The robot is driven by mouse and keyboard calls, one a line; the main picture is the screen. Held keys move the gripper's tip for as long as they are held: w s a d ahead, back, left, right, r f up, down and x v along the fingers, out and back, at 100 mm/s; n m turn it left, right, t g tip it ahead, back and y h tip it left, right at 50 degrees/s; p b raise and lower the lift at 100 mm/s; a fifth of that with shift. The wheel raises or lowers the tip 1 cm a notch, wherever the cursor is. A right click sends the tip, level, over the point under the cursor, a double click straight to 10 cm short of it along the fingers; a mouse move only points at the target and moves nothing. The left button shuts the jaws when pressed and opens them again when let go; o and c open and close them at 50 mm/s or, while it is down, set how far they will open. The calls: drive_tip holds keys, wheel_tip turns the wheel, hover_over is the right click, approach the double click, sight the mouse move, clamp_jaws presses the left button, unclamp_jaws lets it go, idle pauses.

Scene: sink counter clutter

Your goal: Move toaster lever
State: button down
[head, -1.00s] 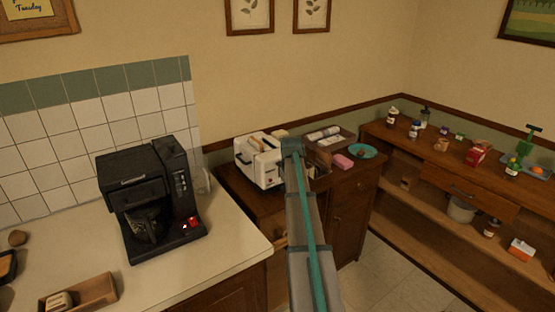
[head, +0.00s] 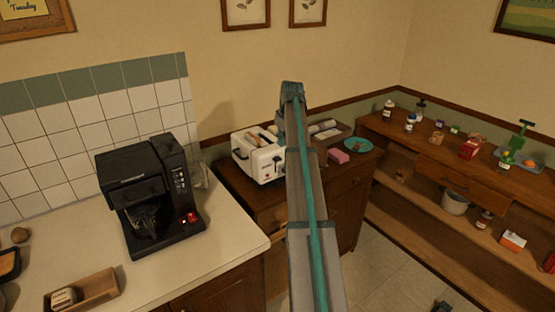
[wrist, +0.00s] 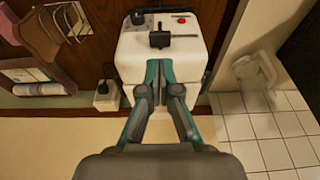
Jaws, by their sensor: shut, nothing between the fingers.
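The white toaster (head: 259,158) stands on the brown wooden cabinet, with bread showing in its top slots in the head view. In the wrist view the toaster (wrist: 184,45) lies straight ahead of my gripper. A black lever-like part (wrist: 160,39) is on it, near a red button (wrist: 181,20). My gripper (wrist: 164,66) is shut and empty, its fingertips over the toaster's near part, just short of the black part in the picture. I cannot tell whether they touch the toaster. In the head view my arm hides the fingers.
A black coffee maker (head: 150,195) stands on the counter left of the toaster. A clear, crumpled-looking item (wrist: 257,80) is beside the toaster. A plugged-in outlet (wrist: 104,96) is on the wall. A pink item (head: 338,156) and teal plate (head: 358,146) lie to the right.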

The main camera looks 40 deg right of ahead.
drive_tip(key=shift+f, duration=0.1)
drive_tip(key=b, duration=0.4)
approach(279, 164)
drive_tip(key=shift+s+a+f, duration=0.1)
drive_tip(key=shift+a+f, duration=0.85)
drive_tip(key=shift+f, duration=0.1)
drive_tip(key=shift+p, duration=0.3)
drive_tip(key=shift+s+b+x, duration=0.2)
drive_tip(key=shift+b+x, duration=0.1)
drive_tip(key=shift+x, duration=0.6)
drive_tip(key=shift+s+b+x, duration=0.25)
drive_tip(key=shift+b+x, duration=0.1)
drive_tip(key=shift+x, duration=0.55)
drive_tip(key=shift+s+b+x, duration=0.2)
drive_tip(key=shift+b+x, duration=0.1)
drive_tip(key=shift+x, duration=0.6)
drive_tip(key=shift+f, duration=0.15)
drive_tip(key=shift+s, duration=0.1)
drive_tip(key=s, duration=0.1)
drive_tip(key=s+r+p, duration=0.1)
drive_tip(key=shift+s+a, duration=0.1)
drive_tip(key=shift+s, duration=0.3)
